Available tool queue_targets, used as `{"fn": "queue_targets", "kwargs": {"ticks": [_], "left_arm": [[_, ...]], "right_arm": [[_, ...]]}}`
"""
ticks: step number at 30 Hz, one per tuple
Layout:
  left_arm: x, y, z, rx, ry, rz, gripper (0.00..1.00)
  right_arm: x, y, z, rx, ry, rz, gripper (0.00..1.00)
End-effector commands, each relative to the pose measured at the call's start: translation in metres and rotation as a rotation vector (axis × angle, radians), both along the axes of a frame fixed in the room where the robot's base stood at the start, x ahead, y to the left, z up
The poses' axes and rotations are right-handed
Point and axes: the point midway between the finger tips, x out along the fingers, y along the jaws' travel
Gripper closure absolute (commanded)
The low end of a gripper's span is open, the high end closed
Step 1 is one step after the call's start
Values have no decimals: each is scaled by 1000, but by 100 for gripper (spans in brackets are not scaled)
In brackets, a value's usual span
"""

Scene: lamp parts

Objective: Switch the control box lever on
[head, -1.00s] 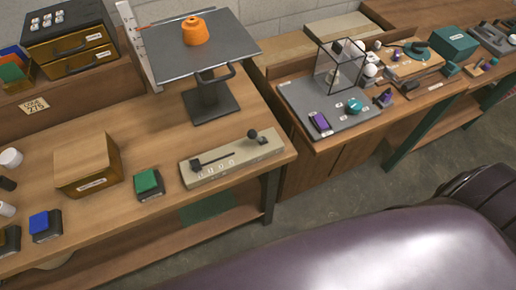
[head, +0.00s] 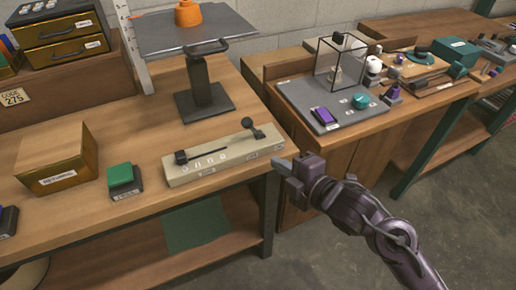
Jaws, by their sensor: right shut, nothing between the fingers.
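A long beige box (head: 222,158), which looks like the control box, lies near the front right corner of the wooden workbench. A black-knobbed lever (head: 252,129) stands tilted at its right end. A black slider knob (head: 181,157) sits at the left end of a slot, with small marks along the top. My right gripper (head: 279,165) is shut and empty, just right of the box's right end and apart from it. My left gripper is not in view.
A green-topped block (head: 122,179) and a brass-coloured returns box (head: 59,164) stand left of the beige box. Behind it stands a grey platform (head: 190,32) with an orange object (head: 188,13). A second bench with a grey board (head: 310,118) is at right, across a gap.

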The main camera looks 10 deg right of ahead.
Motion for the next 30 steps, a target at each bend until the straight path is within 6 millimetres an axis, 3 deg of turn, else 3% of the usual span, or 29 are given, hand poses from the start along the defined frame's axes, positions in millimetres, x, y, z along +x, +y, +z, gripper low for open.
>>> {"fn": "queue_targets", "kwargs": {"ticks": [3, 9, 22, 30], "left_arm": [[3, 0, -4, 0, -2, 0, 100], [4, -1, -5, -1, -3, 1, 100], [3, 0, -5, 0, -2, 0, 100], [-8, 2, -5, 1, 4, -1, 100]], "right_arm": [[-11, 22, 29, -104, -207, 175, 100], [-25, 40, 49, -175, -368, 305, 100], [-23, 43, 51, -176, -378, 310, 100], [8, 74, 49, -172, -377, 309, 100]]}}
